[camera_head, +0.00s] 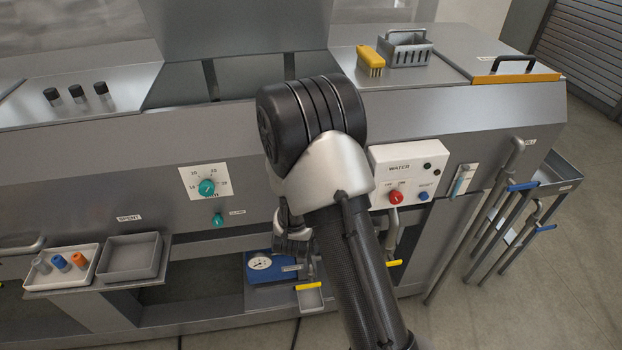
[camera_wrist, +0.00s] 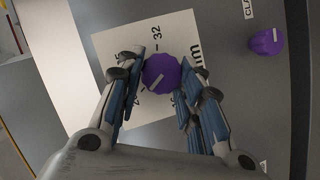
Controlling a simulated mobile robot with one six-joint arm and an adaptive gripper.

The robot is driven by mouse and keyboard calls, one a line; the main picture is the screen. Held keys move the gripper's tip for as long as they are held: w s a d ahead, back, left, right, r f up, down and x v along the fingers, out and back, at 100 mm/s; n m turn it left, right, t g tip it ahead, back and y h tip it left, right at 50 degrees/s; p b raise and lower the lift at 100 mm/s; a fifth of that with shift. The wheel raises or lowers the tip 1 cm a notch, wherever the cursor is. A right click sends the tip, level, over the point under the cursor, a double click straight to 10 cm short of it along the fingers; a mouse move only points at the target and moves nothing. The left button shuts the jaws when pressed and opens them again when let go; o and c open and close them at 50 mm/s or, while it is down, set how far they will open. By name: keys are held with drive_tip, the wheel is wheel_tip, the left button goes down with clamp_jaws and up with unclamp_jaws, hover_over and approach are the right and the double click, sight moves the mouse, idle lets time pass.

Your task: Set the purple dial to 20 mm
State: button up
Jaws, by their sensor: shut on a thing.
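The purple dial (camera_wrist: 161,73) shows in the wrist view on a white scale plate (camera_wrist: 113,45) with black marks; "32" and "mm" can be read, other figures are partly covered. A pale pointer line on the dial slants toward its lower left. My gripper (camera_wrist: 158,84) is shut on the dial, one blue-padded finger on each side. A smaller purple knob (camera_wrist: 266,41) is to the right, by a partly cut-off label. In the head view my arm hides the purple dial and most of my gripper.
The head view shows a teal dial (camera_head: 207,187) with a teal knob (camera_head: 217,219) below it, left of my arm. A WATER box (camera_head: 409,171) with red and blue knobs is to the right. A white tray (camera_head: 40,284) and a grey bin (camera_head: 131,258) stick out at lower left.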

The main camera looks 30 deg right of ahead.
drive_tip(key=o, duration=1.1)
drive_tip(key=shift+c, duration=0.2)
drive_tip(key=v, duration=1.2)
